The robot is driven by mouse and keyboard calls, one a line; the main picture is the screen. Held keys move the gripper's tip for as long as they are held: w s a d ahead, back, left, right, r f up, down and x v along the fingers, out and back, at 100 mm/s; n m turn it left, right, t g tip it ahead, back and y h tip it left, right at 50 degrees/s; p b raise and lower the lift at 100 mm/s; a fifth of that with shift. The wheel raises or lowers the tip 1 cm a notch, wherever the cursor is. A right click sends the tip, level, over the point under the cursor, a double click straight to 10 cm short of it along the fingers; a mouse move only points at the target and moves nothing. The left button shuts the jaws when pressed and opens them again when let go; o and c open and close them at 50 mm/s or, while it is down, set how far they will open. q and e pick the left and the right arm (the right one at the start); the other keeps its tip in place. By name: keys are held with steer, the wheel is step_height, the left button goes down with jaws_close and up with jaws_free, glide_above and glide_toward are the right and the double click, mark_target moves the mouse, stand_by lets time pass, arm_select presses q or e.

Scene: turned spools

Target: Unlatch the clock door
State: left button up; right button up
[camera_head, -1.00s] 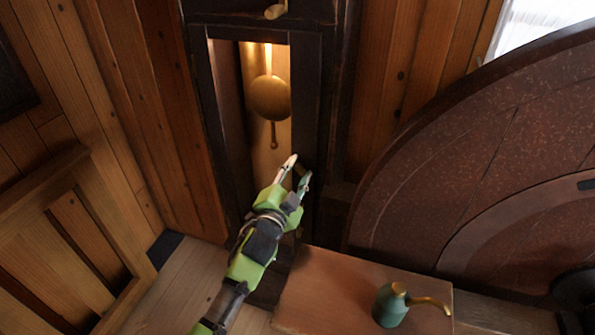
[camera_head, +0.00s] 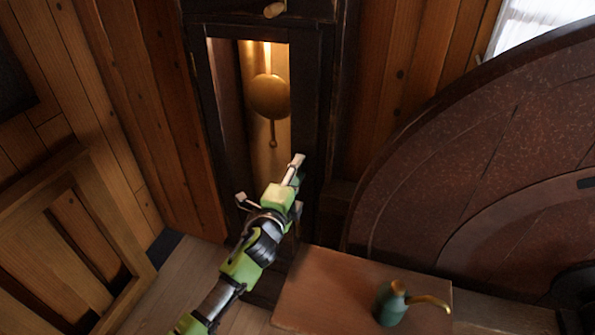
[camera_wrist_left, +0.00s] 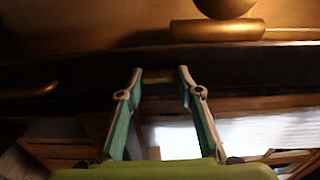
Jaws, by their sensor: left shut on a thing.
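The tall clock's door (camera_head: 305,100) is a dark wooden frame around a lit opening and looks shut. A brass pendulum (camera_head: 269,95) hangs inside it. My left gripper (camera_head: 297,168) is at the right side of the door frame, low beside the opening. In the left wrist view its fingertips (camera_wrist_left: 160,75) are closed in on a small brassy piece (camera_wrist_left: 158,76), which looks like the door latch. The latch is hidden by the gripper in the head view. My right gripper is in neither view.
A wooden box top (camera_head: 350,290) with a green oil can (camera_head: 391,303) on it stands right of my left arm. A large reddish-brown wheel (camera_head: 480,170) fills the right. A slatted wooden piece (camera_head: 70,240) stands at the left.

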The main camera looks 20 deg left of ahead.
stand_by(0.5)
arm_select(q)
steer(key=o, duration=1.1)
steer(key=s, duration=1.2)
steer(key=shift+a, duration=0.2)
steer(key=shift+f, duration=0.15)
steer(key=s+a+f+n+g+b, duration=0.1)
steer(key=s+f+n+g, duration=0.2)
steer(key=f, duration=1.1)
steer(key=s+a+f+n+g+b, duration=0.1)
steer(key=s+f+n+g, duration=0.15)
steer(key=s+f, duration=0.75)
steer(key=f+n+g+b, duration=0.2)
steer(key=f+g, duration=0.1)
steer(key=f, duration=1.5)
steer(key=s+f+n+g, duration=0.2)
steer(key=s+f, duration=0.5)
steer(key=s, duration=0.4)
steer(key=s+a+f+n+g+b, duration=0.1)
steer(key=s+f+n+g, duration=0.2)
steer(key=s+f, duration=0.5)
steer(key=s+f+n+g+b, duration=0.1)
steer(key=s+f+n+g, duration=0.2)
steer(key=s+f, duration=0.5)
steer(key=s, duration=0.8)
steer(key=shift+s+a+y, duration=0.15)
steer(key=shift+a+y, duration=0.15)
steer(key=shift+a, duration=0.1)
